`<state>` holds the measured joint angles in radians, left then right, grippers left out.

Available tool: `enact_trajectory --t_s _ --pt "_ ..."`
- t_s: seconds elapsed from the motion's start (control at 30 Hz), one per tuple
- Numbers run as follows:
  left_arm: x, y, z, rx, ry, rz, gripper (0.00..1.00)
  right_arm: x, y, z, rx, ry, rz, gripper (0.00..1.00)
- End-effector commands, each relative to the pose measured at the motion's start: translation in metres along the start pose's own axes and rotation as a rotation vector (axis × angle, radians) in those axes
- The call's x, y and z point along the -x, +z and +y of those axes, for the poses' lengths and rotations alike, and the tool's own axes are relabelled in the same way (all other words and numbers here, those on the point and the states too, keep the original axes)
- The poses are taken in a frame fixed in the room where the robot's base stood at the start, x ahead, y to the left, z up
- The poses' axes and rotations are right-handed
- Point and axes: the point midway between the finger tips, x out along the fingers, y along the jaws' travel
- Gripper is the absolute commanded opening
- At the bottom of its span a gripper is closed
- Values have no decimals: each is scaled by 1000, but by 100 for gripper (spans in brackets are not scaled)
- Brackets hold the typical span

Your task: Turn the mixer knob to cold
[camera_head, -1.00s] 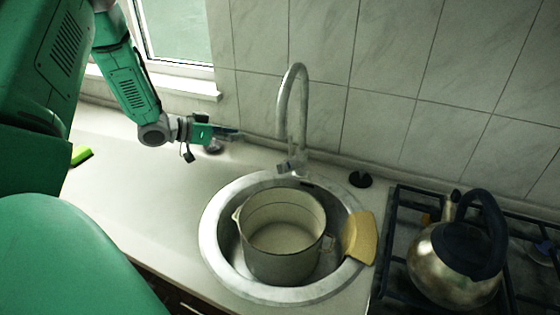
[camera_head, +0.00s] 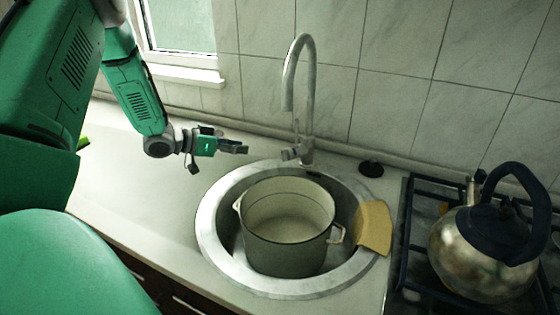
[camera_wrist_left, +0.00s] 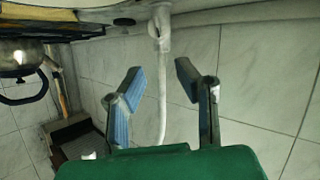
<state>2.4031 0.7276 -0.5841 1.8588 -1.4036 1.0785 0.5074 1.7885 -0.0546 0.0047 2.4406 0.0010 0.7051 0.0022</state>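The metal mixer tap (camera_head: 308,110) stands upright behind the sink, its curved spout above the sink's rear edge. Its small knob (camera_head: 290,154) sticks out on the left near the base. My left gripper (camera_head: 245,147) is left of the knob, at about its height and apart from it. In the left wrist view the two blue-padded fingers of the gripper (camera_wrist_left: 156,72) are open with nothing held. The tap (camera_wrist_left: 162,95) shows beyond and between them, with the knob end (camera_wrist_left: 163,43) facing the camera. My right gripper is not in view.
A steel sink (camera_head: 212,240) holds an enamel pot (camera_head: 285,245). A yellow cloth or sponge (camera_head: 374,228) lies on its right rim. A black plug-like piece (camera_head: 371,168) lies behind. A kettle (camera_head: 470,245) stands on the hob at right.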

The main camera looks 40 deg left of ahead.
Motion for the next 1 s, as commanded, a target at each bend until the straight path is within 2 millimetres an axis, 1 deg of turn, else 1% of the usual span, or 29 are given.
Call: enact_trajectory --t_s 0.17,0.27,0.5,0.6,0.7,0.83,1.0 --pt "-12 1 1 -2 1 -1 28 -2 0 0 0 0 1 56" --pt "-28 0 1 -3 1 -1 28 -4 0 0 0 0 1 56" --pt "-81 1 1 -5 1 -2 28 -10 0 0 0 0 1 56" --pt "-101 1 1 -5 0 -2 28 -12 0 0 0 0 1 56" --pt "-116 1 0 -3 1 0 28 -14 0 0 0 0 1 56" --pt "-130 0 0 -3 0 0 28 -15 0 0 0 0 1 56" --pt "-138 0 0 -2 0 1 28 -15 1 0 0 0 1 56"
